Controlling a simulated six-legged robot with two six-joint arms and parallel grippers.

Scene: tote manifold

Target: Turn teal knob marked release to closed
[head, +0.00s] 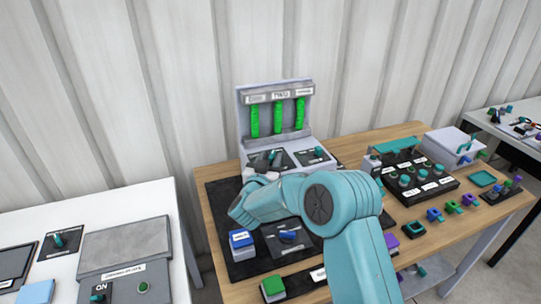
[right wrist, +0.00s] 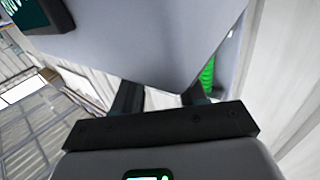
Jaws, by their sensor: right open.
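A grey manifold panel (head: 243,125) with several upright green tubes stands at the back of the wooden table. At its foot, dark plates carry teal-handled knobs, one at the left (head: 272,156) and one at the right (head: 318,152). Their labels are too small to read, so I cannot tell which is marked release. My right gripper (head: 262,168) is at the left knob's plate, partly hidden by my arm; I cannot tell whether it touches. In the right wrist view its fingers (right wrist: 160,93) are apart with no knob between them. A grey housing (right wrist: 140,40) fills the view ahead. My left gripper is not in view.
A blue block (head: 241,240), a blue-handled knob (head: 289,236) and a green block (head: 273,287) lie in front of the panel. A black box with several knobs (head: 440,188) stands to the right. A white table (head: 100,210) is at the left.

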